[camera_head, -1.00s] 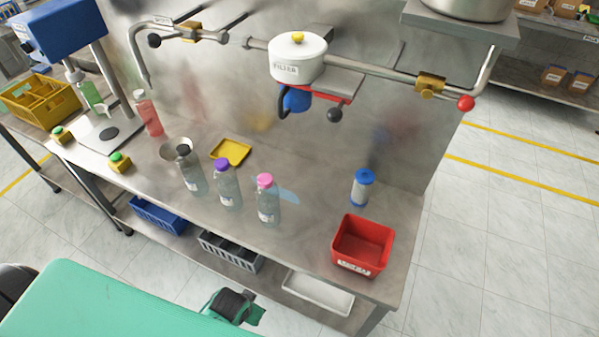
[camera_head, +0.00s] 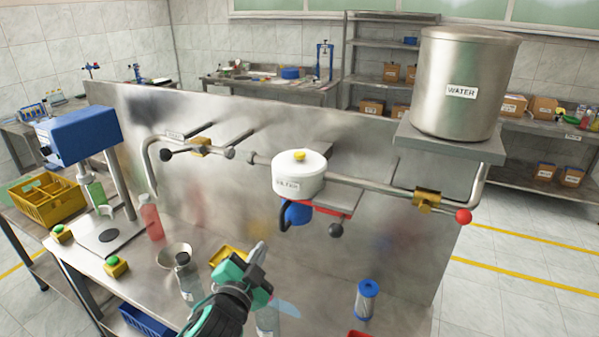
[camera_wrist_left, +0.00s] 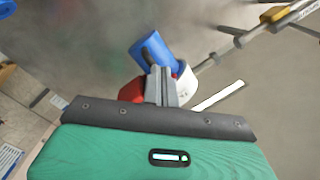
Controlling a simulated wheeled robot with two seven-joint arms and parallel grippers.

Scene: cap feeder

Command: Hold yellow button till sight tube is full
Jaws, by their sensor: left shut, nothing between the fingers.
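The yellow button (camera_head: 300,156) sits on top of the white filter housing (camera_head: 299,183), which is fixed on the pipe. A blue cylinder (camera_head: 298,213) hangs under the housing, and it also shows in the left wrist view (camera_wrist_left: 152,50). My left gripper (camera_head: 259,251) is shut and empty, in front of and below the housing, apart from it. In the left wrist view its fingers (camera_wrist_left: 160,84) overlap the housing (camera_wrist_left: 186,84); the button is not visible there. I cannot pick out a sight tube. My right gripper is not in view.
A steel water tank (camera_head: 462,85) stands on a shelf at upper right. The pipe has a brass valve (camera_head: 427,199) with a red ball (camera_head: 463,216). My arm partly hides bottles.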

